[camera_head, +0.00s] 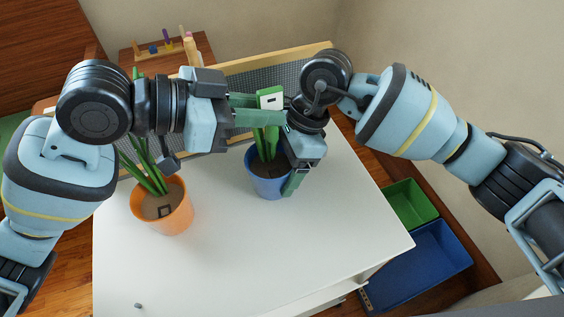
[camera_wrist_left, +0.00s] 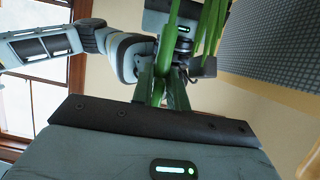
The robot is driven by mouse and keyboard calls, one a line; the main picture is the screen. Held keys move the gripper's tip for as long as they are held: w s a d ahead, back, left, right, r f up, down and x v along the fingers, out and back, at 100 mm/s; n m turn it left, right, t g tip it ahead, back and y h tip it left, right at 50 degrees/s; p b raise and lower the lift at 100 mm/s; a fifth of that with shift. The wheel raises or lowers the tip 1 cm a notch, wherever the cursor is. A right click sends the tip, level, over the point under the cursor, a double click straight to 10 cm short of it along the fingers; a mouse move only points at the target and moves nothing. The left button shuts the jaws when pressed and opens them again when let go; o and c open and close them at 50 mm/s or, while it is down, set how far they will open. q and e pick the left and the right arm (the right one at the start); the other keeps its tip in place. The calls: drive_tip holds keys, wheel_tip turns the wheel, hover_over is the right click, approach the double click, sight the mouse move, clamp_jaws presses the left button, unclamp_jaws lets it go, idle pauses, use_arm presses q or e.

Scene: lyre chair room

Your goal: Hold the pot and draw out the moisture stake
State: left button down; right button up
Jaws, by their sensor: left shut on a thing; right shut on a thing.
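A blue pot (camera_head: 268,186) with soil and green leaves stands on the white table. The moisture stake's green head with a white display (camera_head: 271,99) is above the pot. My left gripper (camera_head: 275,112) is shut on the stake at its head. Its lower part is hidden among leaves and fingers, so I cannot tell if it is in the soil. My right gripper (camera_head: 293,182) is shut on the blue pot's right rim, fingers pointing down. In the left wrist view, green leaves (camera_wrist_left: 208,30) rise beyond the left gripper's fingers.
An orange pot (camera_head: 163,215) with a leafy plant stands at the left, under my left arm. A grey mesh panel (camera_head: 245,75) edges the table's back. A green bin (camera_head: 408,204) and a blue bin (camera_head: 420,268) lie at the right. The table front (camera_head: 240,265) is mostly clear.

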sight(272, 127)
drive_tip(key=o, duration=1.1)
drive_tip(key=shift+f, duration=0.1)
drive_tip(key=v, duration=1.2)
